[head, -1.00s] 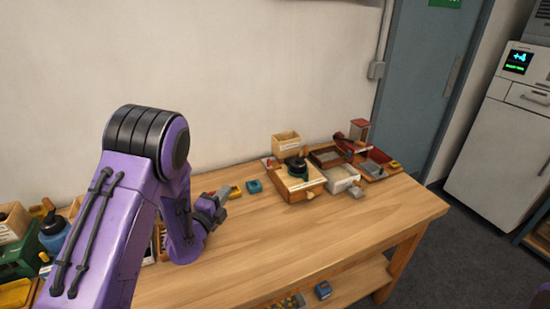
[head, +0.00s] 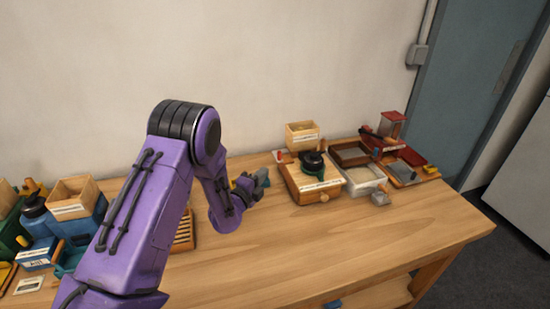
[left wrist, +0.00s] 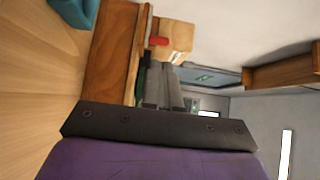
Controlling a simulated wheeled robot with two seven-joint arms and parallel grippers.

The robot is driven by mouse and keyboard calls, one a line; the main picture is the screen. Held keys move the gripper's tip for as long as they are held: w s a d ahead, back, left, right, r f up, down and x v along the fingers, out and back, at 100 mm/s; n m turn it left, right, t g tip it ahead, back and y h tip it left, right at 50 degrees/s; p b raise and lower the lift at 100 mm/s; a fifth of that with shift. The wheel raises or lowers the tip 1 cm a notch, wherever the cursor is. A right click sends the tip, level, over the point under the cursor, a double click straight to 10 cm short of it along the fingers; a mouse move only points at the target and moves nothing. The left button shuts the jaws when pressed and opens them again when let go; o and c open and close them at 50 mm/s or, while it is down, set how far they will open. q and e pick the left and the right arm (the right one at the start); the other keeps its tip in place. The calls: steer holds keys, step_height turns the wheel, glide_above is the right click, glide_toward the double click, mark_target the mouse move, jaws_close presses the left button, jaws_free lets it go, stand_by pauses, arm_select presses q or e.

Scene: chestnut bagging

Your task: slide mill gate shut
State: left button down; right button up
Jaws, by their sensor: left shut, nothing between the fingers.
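The mill (head: 306,184) is a wooden box with a dark round top, right of centre on the bench in the head view. A small red knob (head: 280,156) shows at its back left; I cannot tell how far the gate is open. In the left wrist view the mill's wooden side (left wrist: 108,50) is close, with a red piece (left wrist: 158,41) beside its upper edge. My left gripper (head: 260,183) is just left of the mill, apart from it. Its fingers (left wrist: 165,88) are shut and empty. My right gripper is out of view.
A light wooden box (head: 302,136) stands behind the mill. A teal block (left wrist: 75,11) lies near the mill. Bottles and bins crowd the bench's left end; the front middle is clear.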

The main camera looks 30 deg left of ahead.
arm_select(q)
steer(key=p, duration=0.3)
glide_toward(283, 152)
step_height(283, 152, up, 2)
steer(key=w, duration=0.1)
steer(key=shift+w+d, duration=0.2)
steer(key=shift+d, duration=0.25)
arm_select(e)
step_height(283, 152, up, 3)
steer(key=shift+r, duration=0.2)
arm_select(q)
steer(key=w+d+b, duration=0.2)
steer(key=b, duration=0.1)
steer(key=shift+w+r+b, duration=0.15)
steer(key=shift+b, duration=0.25)
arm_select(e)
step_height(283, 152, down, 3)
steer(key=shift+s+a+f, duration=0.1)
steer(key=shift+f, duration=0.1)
arm_select(q)
steer(key=shift+d, duration=0.1)
